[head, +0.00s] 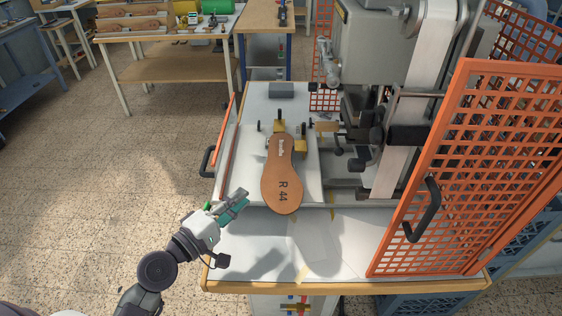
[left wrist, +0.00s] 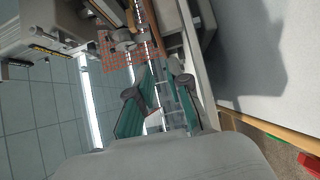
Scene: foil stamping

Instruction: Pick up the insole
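The insole (head: 282,170) is brown, marked "R 44". It lies on the light plate of the stamping machine in the head view, its narrow end by small yellow blocks (head: 300,146) and its wide end toward me, reaching slightly past the plate's front edge. My left gripper (head: 236,204) is left of the insole's wide end, apart from it, over the left front of the machine table. In the left wrist view its green fingers (left wrist: 163,105) stand apart with nothing seen between them. The insole is not clearly seen there. My right gripper is not in view.
The machine's grey head and white column (head: 405,110) stand behind and right of the insole. An orange mesh guard (head: 450,180) closes the right side. A low orange-edged guard with a black handle (head: 207,161) is at left. The white table front (head: 300,250) is clear.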

